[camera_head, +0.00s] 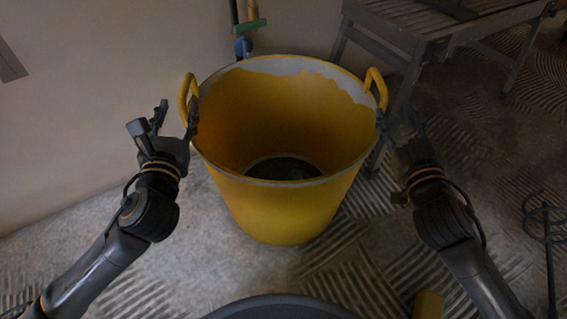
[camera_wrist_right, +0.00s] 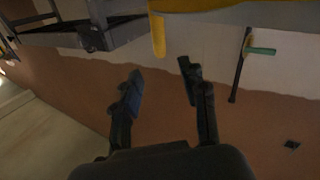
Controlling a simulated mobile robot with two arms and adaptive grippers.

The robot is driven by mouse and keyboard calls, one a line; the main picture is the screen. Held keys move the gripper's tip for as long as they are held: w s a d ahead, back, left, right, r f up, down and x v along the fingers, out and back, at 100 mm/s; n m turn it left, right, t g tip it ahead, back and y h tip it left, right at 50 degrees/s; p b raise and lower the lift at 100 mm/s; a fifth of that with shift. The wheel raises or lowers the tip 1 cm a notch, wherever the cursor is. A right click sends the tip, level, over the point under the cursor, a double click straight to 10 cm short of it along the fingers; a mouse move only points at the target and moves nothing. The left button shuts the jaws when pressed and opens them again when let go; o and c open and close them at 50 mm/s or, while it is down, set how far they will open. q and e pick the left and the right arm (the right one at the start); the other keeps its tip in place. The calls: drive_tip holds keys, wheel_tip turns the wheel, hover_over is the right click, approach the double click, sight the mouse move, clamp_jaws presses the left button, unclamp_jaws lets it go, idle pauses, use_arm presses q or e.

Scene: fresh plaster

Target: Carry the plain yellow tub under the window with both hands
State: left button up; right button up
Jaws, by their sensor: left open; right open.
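The yellow tub (camera_head: 285,215) stands upright on the floor in front of me. Pale plaster coats the inside of its rim, and its bottom inside is dark. It has a left loop handle (camera_head: 184,92) and a right loop handle (camera_head: 377,82). My left gripper (camera_head: 176,112) is open beside the left handle, one finger overlapping the rim in view; contact cannot be told. My right gripper (camera_head: 398,122) is open just below the right handle. In the right wrist view, the handle (camera_wrist_right: 157,36) hangs ahead of the open fingers (camera_wrist_right: 160,78), not between them.
A grey bench (camera_head: 405,30) stands behind the tub at the right. A mixing paddle (camera_head: 547,225) is at far right, and a small yellow object (camera_head: 428,306) at the bottom. Bare floor lies at left.

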sight(186, 79)
use_arm(q)
drive_tip(key=w, duration=1)
drive_tip(key=shift+w+a, duration=0.3)
drive_tip(key=shift+a, duration=0.1)
use_arm(e)
drive_tip(key=w, duration=0.7)
drive_tip(key=w+a, duration=0.1)
drive_tip(key=w, duration=0.2)
drive_tip(key=shift+w, duration=0.3)
use_arm(q)
clamp_jaws()
use_arm(e)
clamp_jaws()
use_arm(q)
drive_tip(key=shift+r, duration=0.25)
use_arm(e)
drive_tip(key=shift+r, duration=0.25)
